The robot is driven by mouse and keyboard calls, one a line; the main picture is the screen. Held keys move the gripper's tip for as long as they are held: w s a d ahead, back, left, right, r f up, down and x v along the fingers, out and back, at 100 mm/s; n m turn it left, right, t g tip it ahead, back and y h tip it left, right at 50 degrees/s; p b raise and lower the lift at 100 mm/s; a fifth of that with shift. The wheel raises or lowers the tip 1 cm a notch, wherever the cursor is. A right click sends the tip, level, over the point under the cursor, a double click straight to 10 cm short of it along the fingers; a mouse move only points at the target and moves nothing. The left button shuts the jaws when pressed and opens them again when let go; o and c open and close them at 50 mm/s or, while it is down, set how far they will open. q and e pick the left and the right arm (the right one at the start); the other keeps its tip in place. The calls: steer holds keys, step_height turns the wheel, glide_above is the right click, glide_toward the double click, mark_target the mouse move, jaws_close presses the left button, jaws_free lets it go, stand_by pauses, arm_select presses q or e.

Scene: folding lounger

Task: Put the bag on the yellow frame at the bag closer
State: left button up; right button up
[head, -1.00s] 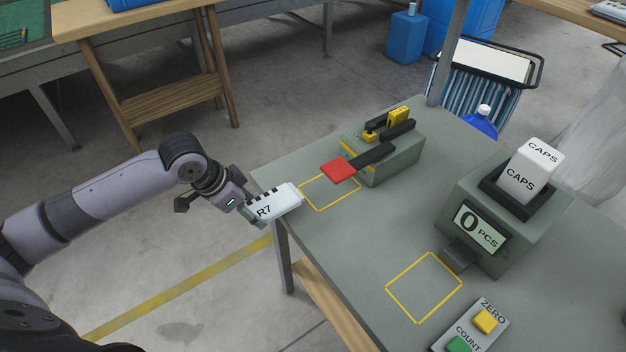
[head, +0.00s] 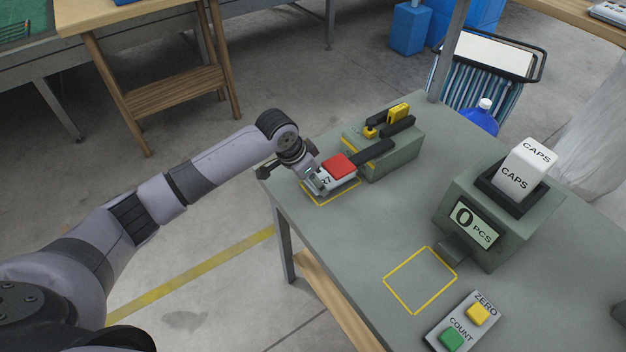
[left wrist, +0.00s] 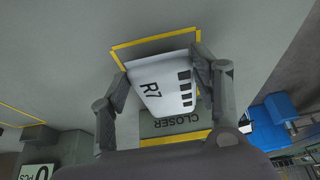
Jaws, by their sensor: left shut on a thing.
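My left gripper (head: 316,181) is shut on the white bag marked R7 (head: 345,182), at the bag closer (head: 392,155). The red pad (head: 338,166) of the closer's black lever partly covers the bag in the head view. The yellow frame (head: 331,202) shows along the bag's near side. In the left wrist view the bag (left wrist: 166,98) lies between the two fingers (left wrist: 160,78), over the frame (left wrist: 152,41), with the CLOSER label (left wrist: 178,122) beside it. I cannot tell whether the bag touches the table. My right gripper is not in view.
The caps counter (head: 492,217) stands at the right, reading 0 PCS. A second yellow frame (head: 403,297) is empty before it. A button box (head: 464,321) sits at the front. The table (head: 350,240) between the two frames is clear.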

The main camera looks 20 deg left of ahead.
arm_select(q)
steer(key=shift+f, duration=0.55)
steer(key=shift+f, duration=0.15)
steer(key=o, duration=1.3)
steer(key=shift+c, duration=0.2)
steer(key=v, duration=1.2)
